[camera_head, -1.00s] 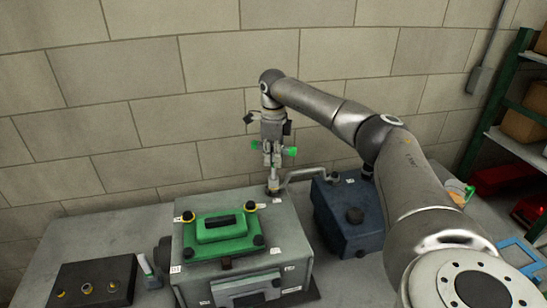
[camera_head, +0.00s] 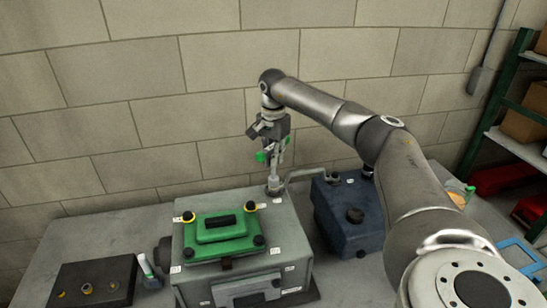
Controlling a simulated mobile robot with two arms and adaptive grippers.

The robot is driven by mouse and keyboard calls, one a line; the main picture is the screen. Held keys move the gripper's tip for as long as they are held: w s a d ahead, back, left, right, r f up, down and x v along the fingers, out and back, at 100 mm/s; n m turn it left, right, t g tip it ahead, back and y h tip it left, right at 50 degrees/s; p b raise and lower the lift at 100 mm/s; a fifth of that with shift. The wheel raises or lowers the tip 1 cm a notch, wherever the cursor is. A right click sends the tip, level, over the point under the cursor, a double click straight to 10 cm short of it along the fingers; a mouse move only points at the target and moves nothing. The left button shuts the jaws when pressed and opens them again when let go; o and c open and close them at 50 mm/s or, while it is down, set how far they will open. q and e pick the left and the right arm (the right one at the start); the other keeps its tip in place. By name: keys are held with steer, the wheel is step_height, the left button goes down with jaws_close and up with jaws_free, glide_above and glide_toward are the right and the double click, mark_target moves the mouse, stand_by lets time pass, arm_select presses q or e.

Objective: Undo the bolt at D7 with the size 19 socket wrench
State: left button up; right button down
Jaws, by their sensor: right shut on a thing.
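My right gripper (camera_head: 271,156) is above the back right corner of the grey engine block (camera_head: 291,237), shut on the socket wrench (camera_head: 272,180). The wrench stands about upright, with green ends on its crossbar and its lower end at the block's back corner. The bolt under it is hidden, and I cannot read the label there or the wrench's size. My left gripper is not in view.
A green cover (camera_head: 215,247) with yellow-ringed fittings lies on the block. A dark blue unit (camera_head: 343,230) and a bent grey pipe (camera_head: 304,173) are close on the right. A black tray (camera_head: 70,273) with small parts is at the left. The wall is behind.

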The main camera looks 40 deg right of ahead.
steer(key=n, duration=0.7)
steer(key=shift+r, duration=0.15)
